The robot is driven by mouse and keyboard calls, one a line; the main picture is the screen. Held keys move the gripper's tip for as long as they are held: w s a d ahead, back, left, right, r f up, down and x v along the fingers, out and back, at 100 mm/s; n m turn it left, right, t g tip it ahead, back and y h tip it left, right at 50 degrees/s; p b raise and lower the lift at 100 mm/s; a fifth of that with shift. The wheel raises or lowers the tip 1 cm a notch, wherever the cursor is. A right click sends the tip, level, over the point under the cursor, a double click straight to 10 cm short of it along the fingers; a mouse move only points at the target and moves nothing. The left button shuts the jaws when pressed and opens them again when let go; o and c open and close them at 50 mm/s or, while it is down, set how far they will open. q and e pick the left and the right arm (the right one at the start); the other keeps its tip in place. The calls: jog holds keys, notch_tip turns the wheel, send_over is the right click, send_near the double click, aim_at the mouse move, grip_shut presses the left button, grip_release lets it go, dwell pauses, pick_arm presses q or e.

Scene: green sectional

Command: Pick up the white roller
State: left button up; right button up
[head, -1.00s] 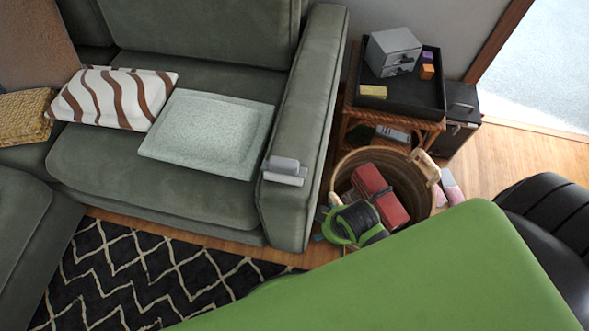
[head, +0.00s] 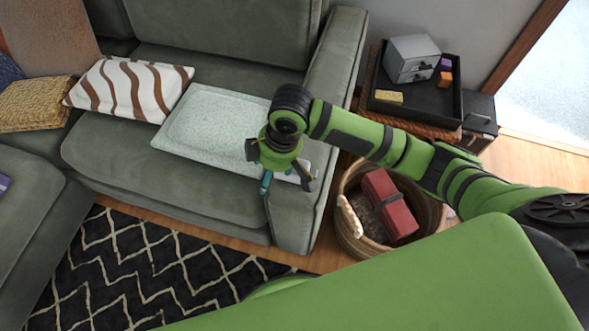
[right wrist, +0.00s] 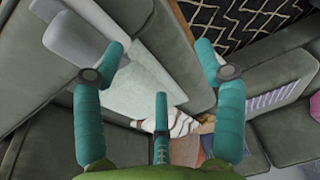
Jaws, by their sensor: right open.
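The white roller (right wrist: 85,28) is a pale grey-white piece at the upper left of the right wrist view, beside and beyond the left finger. In the head view it lies on the sofa's armrest, mostly hidden behind my right gripper; a pale bit (head: 301,168) shows between the fingers. My right gripper (head: 287,186) hangs over the armrest, fingers down. In the right wrist view the gripper (right wrist: 160,48) has its fingers wide apart with nothing between them. I cannot tell its exact height above the roller. My left gripper is not in view.
A pale square cushion (head: 195,125) and a striped cushion (head: 128,92) lie on the green sofa (head: 130,165). A wicker basket (head: 349,243) with a red case (head: 390,205) stands right of the armrest. A black tray (head: 440,105) with small boxes sits behind.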

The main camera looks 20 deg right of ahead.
aim_at(295, 170)
jog(key=w+d+r, duration=0.1)
jog(key=d, duration=0.1)
jog(key=w+d+r+h, duration=0.1)
jog(key=d, duration=0.1)
jog(key=w+d+r+h, duration=0.1)
jog(key=w+d, duration=0.1)
jog(key=shift+d+r+g, duration=0.1)
jog(key=shift+d+g, duration=0.05)
jog(key=shift+g, duration=0.15)
jog(key=f, duration=0.4)
jog(key=s+f, duration=0.1)
jog(key=f, duration=0.1)
jog(key=shift+d+f, duration=0.3)
jog(key=shift+f, duration=0.1)
jog(key=c, duration=1.3)
